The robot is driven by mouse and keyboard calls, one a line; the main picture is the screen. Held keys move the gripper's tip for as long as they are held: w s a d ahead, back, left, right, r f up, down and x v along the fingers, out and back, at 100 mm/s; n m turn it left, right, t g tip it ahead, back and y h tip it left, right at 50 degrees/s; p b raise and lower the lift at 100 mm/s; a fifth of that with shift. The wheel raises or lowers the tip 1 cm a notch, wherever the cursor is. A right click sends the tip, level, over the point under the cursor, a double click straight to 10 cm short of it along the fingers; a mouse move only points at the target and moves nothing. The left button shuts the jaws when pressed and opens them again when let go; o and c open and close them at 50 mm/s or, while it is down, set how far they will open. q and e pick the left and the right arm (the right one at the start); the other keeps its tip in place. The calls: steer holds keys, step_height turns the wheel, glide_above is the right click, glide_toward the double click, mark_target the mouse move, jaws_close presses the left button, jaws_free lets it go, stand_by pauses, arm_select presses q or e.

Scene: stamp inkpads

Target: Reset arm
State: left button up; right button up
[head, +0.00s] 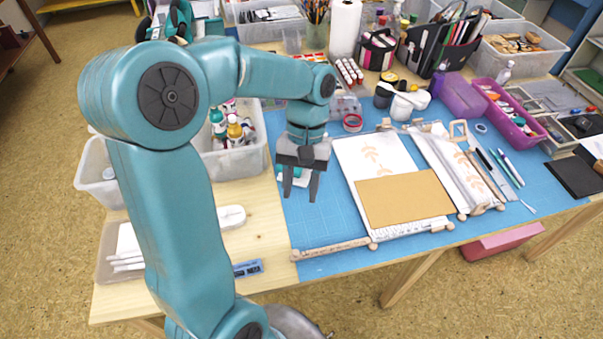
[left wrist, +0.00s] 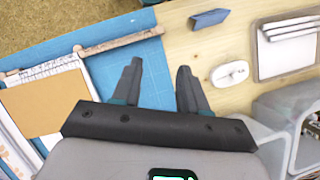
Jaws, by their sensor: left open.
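My left gripper (head: 300,196) is open above the blue mat (head: 312,228), near the mat's left edge. In the left wrist view its two dark fingers (left wrist: 160,70) are spread, with nothing held between the tips. A small white and teal thing shows behind the fingers in the head view; I cannot tell what it is. A brown sheet (head: 405,198) lies on white cloth (head: 375,152) in a wooden frame, right of the gripper. My right gripper is not in view.
A clear bin of bottles (head: 245,163) stands left of the gripper. A white oval object (head: 232,216) and a blue object (head: 248,268) lie on bare wood. A red-ringed roll (head: 352,123) is behind. A purple tray (head: 510,115) stands at right.

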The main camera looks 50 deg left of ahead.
arm_select(q)
steer(key=shift+v, duration=1.1)
